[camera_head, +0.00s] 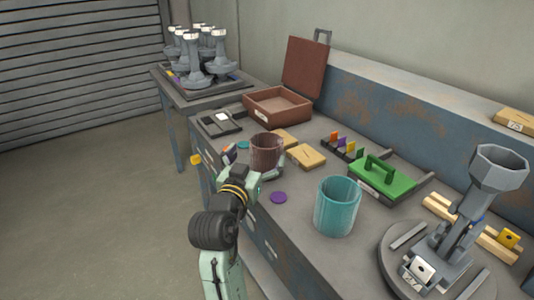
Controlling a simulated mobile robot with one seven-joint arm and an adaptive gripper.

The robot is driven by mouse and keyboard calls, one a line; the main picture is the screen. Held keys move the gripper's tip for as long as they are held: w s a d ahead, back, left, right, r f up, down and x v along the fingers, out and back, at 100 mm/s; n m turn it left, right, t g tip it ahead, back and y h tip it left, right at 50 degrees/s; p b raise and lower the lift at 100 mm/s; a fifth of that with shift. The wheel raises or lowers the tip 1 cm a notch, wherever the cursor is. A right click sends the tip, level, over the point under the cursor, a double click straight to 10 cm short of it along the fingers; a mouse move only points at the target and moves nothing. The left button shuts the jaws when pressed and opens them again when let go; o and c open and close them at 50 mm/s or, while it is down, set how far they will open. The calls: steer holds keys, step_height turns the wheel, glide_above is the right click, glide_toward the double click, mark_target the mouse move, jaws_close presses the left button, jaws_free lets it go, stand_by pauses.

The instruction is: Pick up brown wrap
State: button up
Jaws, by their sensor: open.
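The brown wrap (266,148) is a dark brown, open-topped cylinder that stands upright on the workbench. My gripper (264,164) is open and reaches to it from the front. One finger shows beside the wrap's lower right side. The other finger is hard to make out, and the wrap's lower part is partly hidden by the gripper. I cannot tell whether the fingers touch the wrap.
A teal cylinder (338,207) stands to the right, with a purple disc (279,197) near it. Behind are wooden blocks (306,156), an open brown box (279,107) and a green-handled block (382,179). A grey fixture (470,215) stands at the right.

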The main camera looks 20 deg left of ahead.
mark_target(271, 136)
steer(key=w, duration=0.1)
steer(key=w+p, duration=0.1)
steer(key=w, duration=0.1)
steer(key=w+p, duration=0.1)
steer(key=w, duration=0.1)
steer(key=shift+d+r, duration=0.25)
steer(key=shift+r, duration=0.05)
steer(key=shift+w+f, duration=0.1)
steer(key=shift+w, duration=0.3)
steer(key=c, duration=1.2)
